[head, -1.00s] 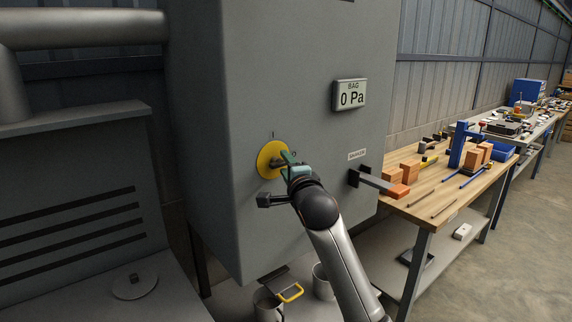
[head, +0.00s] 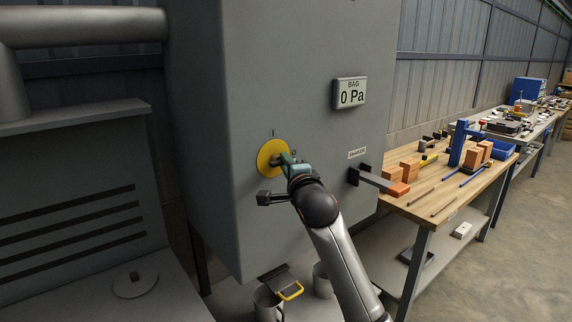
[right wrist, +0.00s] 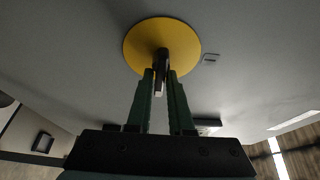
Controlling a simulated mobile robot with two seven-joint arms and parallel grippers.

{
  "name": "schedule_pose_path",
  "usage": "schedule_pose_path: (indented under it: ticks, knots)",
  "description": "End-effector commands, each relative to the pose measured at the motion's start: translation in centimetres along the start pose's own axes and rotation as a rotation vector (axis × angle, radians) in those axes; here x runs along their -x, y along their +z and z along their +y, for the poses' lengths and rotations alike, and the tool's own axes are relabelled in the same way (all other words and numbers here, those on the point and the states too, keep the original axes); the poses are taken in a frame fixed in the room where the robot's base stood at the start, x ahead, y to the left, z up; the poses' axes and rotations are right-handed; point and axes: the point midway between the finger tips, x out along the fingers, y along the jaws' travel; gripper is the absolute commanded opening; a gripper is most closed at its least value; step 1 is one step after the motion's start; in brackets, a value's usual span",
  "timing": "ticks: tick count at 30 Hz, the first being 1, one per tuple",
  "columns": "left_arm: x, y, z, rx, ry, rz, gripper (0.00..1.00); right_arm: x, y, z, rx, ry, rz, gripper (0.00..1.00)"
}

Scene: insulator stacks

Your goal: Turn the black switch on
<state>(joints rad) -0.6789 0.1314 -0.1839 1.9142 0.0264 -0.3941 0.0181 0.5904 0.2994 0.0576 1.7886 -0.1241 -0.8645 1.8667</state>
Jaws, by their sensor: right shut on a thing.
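The black switch (right wrist: 162,62) sits at the centre of a round yellow plate (head: 267,157) on the front of a grey cabinet. The yellow plate (right wrist: 150,40) also shows in the right wrist view. My right gripper (head: 285,160) is at the switch, its green fingers on both sides of the handle. In the right wrist view the fingertips (right wrist: 161,74) are shut on the handle. The gripper hides much of the switch in the head view. Marks "I" above and "0" to the right stand beside the plate. My left gripper is not in view.
A display (head: 350,93) reading "BAG 0 Pa" is on the cabinet (head: 300,60). A wooden workbench (head: 450,190) with blocks and tools stands at right.

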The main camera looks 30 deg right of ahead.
Motion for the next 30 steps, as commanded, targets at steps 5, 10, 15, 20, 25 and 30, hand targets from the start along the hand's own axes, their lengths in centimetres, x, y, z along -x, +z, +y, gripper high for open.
schedule_pose_path:
  ticks: [5,10,15,20,25,30]
  knots:
    - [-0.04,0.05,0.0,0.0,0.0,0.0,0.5,0.0,0.03,0.1,0.006,-0.001,0.0,0.0]
    - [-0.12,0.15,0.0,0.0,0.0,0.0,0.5,0.0,0.04,0.12,0.033,-0.012,-0.001,0.0]
    - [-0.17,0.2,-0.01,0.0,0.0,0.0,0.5,0.0,0.06,0.11,0.051,-0.02,-0.001,0.0]
    - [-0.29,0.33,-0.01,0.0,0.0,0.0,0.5,0.0,0.09,0.17,0.083,-0.032,-0.002,0.0]
    - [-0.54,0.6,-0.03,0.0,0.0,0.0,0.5,0.0,0.11,0.23,0.153,-0.062,-0.002,0.0]
    - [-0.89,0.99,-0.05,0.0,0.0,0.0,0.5,0.01,0.13,0.21,0.282,-0.116,-0.002,0.0]
